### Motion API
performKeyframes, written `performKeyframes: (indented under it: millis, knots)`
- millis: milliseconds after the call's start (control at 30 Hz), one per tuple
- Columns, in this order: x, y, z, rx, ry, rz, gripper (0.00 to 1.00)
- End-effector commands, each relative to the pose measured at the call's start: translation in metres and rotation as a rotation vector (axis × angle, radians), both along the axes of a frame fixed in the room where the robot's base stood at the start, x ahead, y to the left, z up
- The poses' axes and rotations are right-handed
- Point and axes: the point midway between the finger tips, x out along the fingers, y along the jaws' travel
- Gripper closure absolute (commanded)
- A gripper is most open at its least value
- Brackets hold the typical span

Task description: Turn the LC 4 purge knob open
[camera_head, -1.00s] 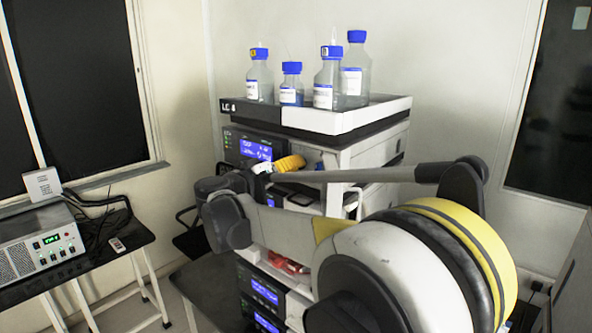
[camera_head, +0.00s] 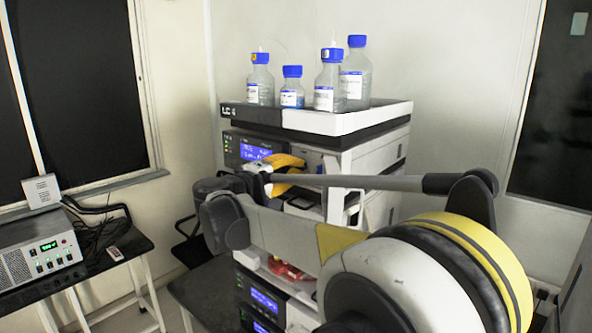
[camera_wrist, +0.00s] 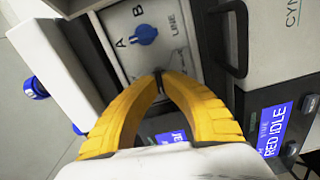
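A blue knob (camera_wrist: 145,34) sits on a pale panel (camera_wrist: 178,62) marked A, B and LINE in the wrist view. My gripper (camera_wrist: 159,78) has yellow fingers whose tips come together just below the knob in that picture. A thin dark strip shows between the tips, and I see no object held there. The fingertips look apart from the knob. In the head view my gripper (camera_head: 276,163) is at the upper front of the instrument stack (camera_head: 338,122), beside a blue display (camera_head: 254,151). The knob cannot be made out there.
Several blue-capped bottles (camera_head: 328,82) stand in the tray (camera_head: 372,112) on top of the stack. A black handle (camera_wrist: 238,40) projects right of the panel. A side table (camera_head: 100,268) with a grey device (camera_head: 40,250) stands at left.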

Motion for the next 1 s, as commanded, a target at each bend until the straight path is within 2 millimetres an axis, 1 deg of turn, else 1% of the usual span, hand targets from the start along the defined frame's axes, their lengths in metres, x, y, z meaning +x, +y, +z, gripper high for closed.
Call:
performKeyframes:
  millis: [200, 600, 700, 1000]
  knots:
    - [0.0004, 0.0, 0.0009, -0.034, 0.024, 0.001, 1.0]
    - [0.0003, -0.0001, 0.0011, -0.038, 0.027, 0.001, 1.0]
    - [0.0003, 0.0, 0.001, -0.038, 0.027, 0.001, 0.7]
    - [-0.0005, 0.0006, 0.0003, -0.036, 0.027, 0.001, 0.7]
